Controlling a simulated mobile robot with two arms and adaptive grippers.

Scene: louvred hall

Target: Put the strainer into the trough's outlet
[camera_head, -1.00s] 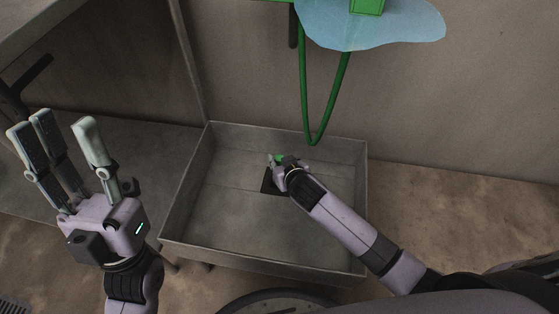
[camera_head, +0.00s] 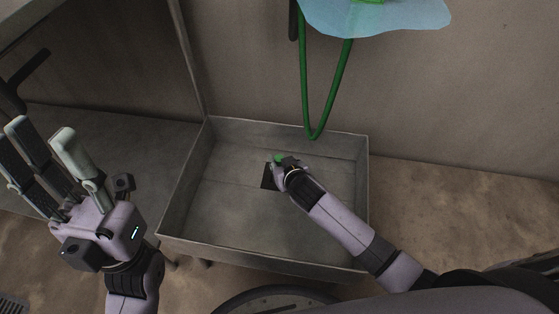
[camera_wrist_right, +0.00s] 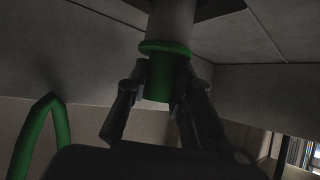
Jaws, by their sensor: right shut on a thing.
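The trough (camera_head: 225,215) is a grey, shallow rectangular basin below the wall. Its outlet (camera_head: 267,178) is a dark square in the floor, partly hidden by my right gripper (camera_head: 281,167). That gripper is shut on the strainer, whose green part (camera_head: 278,158) barely shows in the head view. In the right wrist view the strainer has a green flanged grip (camera_wrist_right: 164,70) between the fingers and a pale cylinder (camera_wrist_right: 171,22) pointing to the dark outlet (camera_wrist_right: 212,9). I cannot tell whether the cylinder's end is inside it. My left gripper (camera_head: 42,140) is open and empty, left of the trough.
A green hose loop (camera_head: 312,132) hangs from the wall to the trough's back rim; it also shows in the right wrist view (camera_wrist_right: 40,135). A pale blue translucent shape (camera_head: 375,20) is above. A round dark object (camera_head: 275,300) lies before the trough. The trough floor is otherwise clear.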

